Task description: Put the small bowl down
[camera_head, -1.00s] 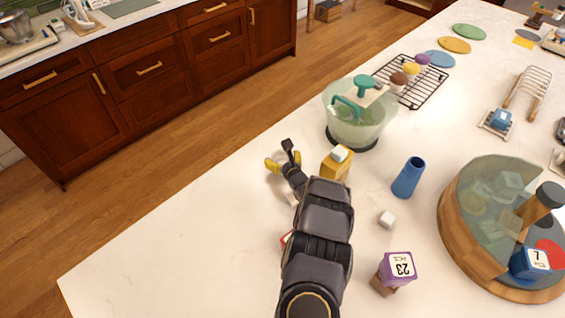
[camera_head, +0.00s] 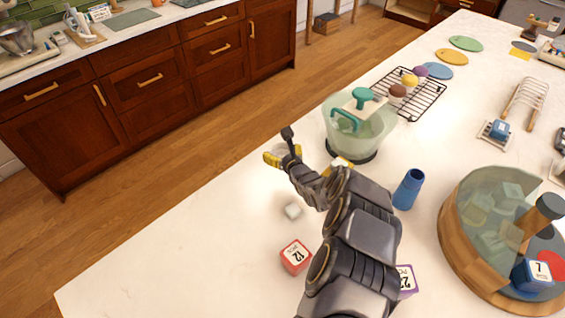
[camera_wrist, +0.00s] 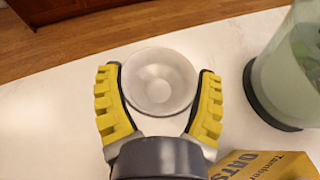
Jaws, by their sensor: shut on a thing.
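The small bowl (camera_wrist: 158,82) is round, whitish and translucent. In the wrist view it sits between the yellow fingers of my gripper (camera_wrist: 157,74), which is shut on it. In the head view my gripper (camera_head: 283,156) is near the left edge of the white counter (camera_head: 190,250), left of the blender-like jug. The bowl (camera_head: 281,149) shows there only as a small pale patch, mostly hidden by the fingers. I cannot tell whether its base touches the counter.
A green-tinted jug (camera_head: 358,128) stands right of my gripper. A yellow oats box (camera_wrist: 265,165) is close at lower right in the wrist view. The front-left counter is clear.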

